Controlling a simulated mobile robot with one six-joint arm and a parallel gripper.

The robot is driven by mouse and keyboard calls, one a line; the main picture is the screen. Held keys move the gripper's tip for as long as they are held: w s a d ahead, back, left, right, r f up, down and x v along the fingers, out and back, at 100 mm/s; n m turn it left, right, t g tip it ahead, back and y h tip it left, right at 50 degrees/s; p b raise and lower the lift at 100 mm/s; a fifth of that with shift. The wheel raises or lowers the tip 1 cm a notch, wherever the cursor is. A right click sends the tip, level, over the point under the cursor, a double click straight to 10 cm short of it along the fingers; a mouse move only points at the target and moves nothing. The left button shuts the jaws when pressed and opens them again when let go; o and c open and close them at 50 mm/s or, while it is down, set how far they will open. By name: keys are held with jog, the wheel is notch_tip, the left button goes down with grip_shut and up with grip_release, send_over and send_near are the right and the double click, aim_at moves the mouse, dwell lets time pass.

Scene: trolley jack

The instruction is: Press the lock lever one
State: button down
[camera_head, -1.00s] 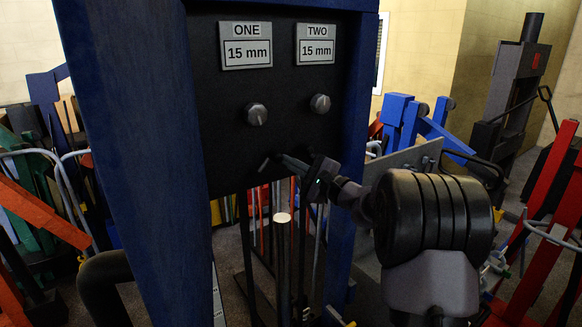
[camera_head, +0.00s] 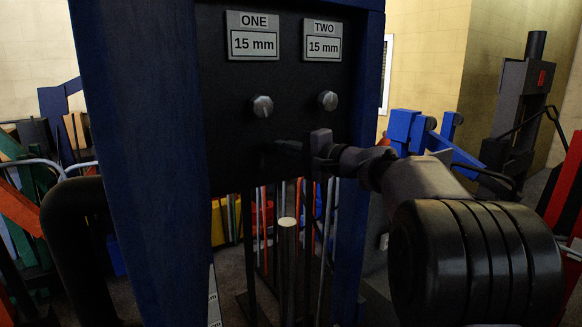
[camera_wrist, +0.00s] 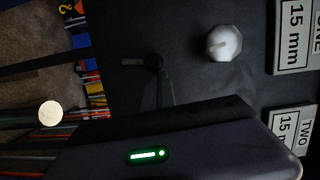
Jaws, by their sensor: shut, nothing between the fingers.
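The dark panel (camera_head: 225,110) carries plates ONE (camera_head: 253,36) and TWO (camera_head: 322,40), each reading 15 mm, with a round grey knob below each. Lock lever one, a small dark lever (camera_wrist: 133,62), shows in the wrist view on the ONE side, beyond its knob (camera_wrist: 223,43). In the head view it is barely distinct from the dark panel. My gripper (camera_head: 284,146) is shut and empty, its tip close to the panel's lower part, right of and below knob ONE. I cannot tell whether it touches the lever. Lever two is not visible; my gripper covers that side.
Blue posts (camera_head: 140,130) flank the panel. Below it stands a rod with a pale round top (camera_head: 287,222), with thin bars around it. A thick black curved handle (camera_head: 75,225) is at the left. Coloured equipment crowds the background.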

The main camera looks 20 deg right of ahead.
aim_at(267, 147)
jog(key=a+n+b, duration=0.1)
jog(key=n+b, duration=0.1)
jog(key=a+n+b, duration=0.1)
jog(key=shift+s+a+r+g+h+b, duration=0.25)
jog(key=shift+a+r+g+h+b, duration=0.05)
jog(key=shift+a+b, duration=0.1)
jog(key=a+n+b, duration=0.2)
jog(key=shift+s+r+n+g+h, duration=0.1)
jog(key=shift+s+n+g+h, duration=0.1)
jog(key=shift+n+g+h, duration=0.15)
jog(key=shift+s+a+f+n+h+b, duration=0.15)
jog(key=shift+a+n+h+b, duration=0.2)
jog(key=shift+a+n+b, duration=0.5)
jog(key=shift+s+a+f+n+h+b, duration=0.1)
jog(key=shift+a+n+h+b, duration=0.2)
jog(key=shift+a+n+b, duration=0.55)
jog(key=shift+d+n, duration=0.2)
jog(key=shift+n, duration=0.05)
